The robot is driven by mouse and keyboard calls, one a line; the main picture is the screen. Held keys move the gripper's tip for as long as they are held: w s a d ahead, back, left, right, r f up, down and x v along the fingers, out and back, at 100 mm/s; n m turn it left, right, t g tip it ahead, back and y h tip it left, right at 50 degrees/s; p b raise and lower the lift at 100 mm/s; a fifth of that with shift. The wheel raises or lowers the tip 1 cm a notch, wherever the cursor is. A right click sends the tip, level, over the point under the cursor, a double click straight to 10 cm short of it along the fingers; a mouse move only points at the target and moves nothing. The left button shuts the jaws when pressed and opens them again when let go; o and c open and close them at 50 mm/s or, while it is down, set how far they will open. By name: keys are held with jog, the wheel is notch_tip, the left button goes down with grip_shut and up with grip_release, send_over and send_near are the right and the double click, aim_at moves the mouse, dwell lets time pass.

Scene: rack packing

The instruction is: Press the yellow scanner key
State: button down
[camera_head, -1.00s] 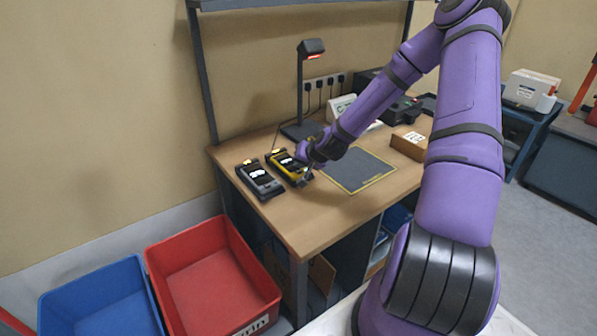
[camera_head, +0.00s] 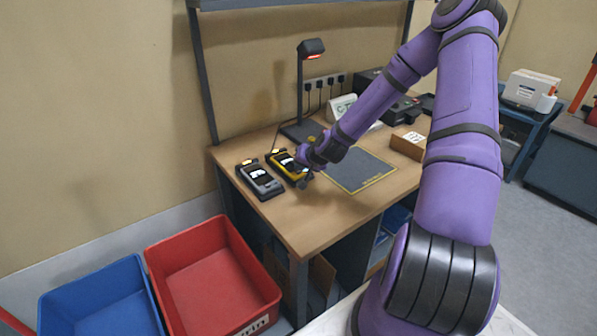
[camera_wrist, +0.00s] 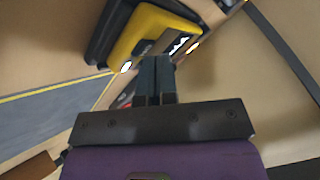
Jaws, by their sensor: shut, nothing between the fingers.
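The yellow scanner (camera_head: 285,165) lies in a dark cradle on the wooden bench, to the right of a grey scanner (camera_head: 262,181). In the wrist view the yellow scanner (camera_wrist: 146,32) is near the top, with its yellow side and dark face partly showing. My gripper (camera_head: 302,170) is at the yellow scanner's right side. In the wrist view my gripper (camera_wrist: 156,60) has its two dark fingers together and empty, with tips close to the scanner's edge. I cannot tell whether they touch it. I cannot make out the key clearly, and the fingers hide part of the scanner.
A dark mat (camera_head: 362,170) with a yellow border lies right of the scanners. A lamp-like stand (camera_head: 300,90) rises behind them, and a cardboard box (camera_head: 408,144) stands farther right. A red bin (camera_head: 222,285) and a blue bin (camera_head: 103,310) are below the bench's left end.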

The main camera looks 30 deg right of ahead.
dwell(0.4)
jog(key=shift+r, duration=0.45)
jog(key=shift+r, duration=3)
dwell(0.4)
